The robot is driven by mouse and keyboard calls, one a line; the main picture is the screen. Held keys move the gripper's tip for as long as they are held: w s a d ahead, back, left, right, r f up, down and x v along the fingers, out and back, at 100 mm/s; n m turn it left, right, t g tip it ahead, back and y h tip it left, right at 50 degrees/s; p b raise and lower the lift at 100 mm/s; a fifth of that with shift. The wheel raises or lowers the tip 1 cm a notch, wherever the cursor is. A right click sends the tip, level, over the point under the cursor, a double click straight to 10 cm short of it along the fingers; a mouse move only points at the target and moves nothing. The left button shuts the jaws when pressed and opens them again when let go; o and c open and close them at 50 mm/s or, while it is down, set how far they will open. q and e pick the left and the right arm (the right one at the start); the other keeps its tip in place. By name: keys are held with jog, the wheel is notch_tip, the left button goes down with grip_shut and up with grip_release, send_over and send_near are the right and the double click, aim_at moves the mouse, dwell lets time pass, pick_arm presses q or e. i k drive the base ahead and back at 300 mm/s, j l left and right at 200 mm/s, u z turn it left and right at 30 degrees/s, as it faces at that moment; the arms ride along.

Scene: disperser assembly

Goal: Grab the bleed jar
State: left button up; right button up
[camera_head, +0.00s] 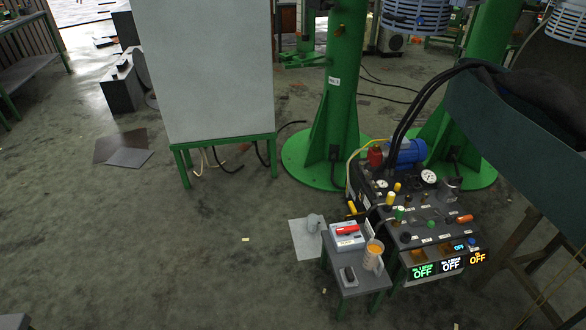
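A clear jar with orange contents (373,262) stands upright on a small grey side table (372,283), at the table's right side. It appears to be the bleed jar, though no label on it is readable. Nothing is touching it from above. A dark-capped clear container (451,187) also sits on the machine's top. Neither of my grippers can be made out.
A white box with a red top piece (347,237) and a small dark object (349,276) share the side table. The machine (425,220) with hoses, knobs and displays stands close on the right. The floor at left is open.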

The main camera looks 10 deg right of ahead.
aim_at(313, 225)
jog(key=i+j, duration=0.1)
jog(key=i, duration=0.5)
jog(key=i+j+z, duration=0.1)
jog(key=i, duration=0.45)
jog(key=i+j, duration=0.2)
jog(key=i, duration=0.35)
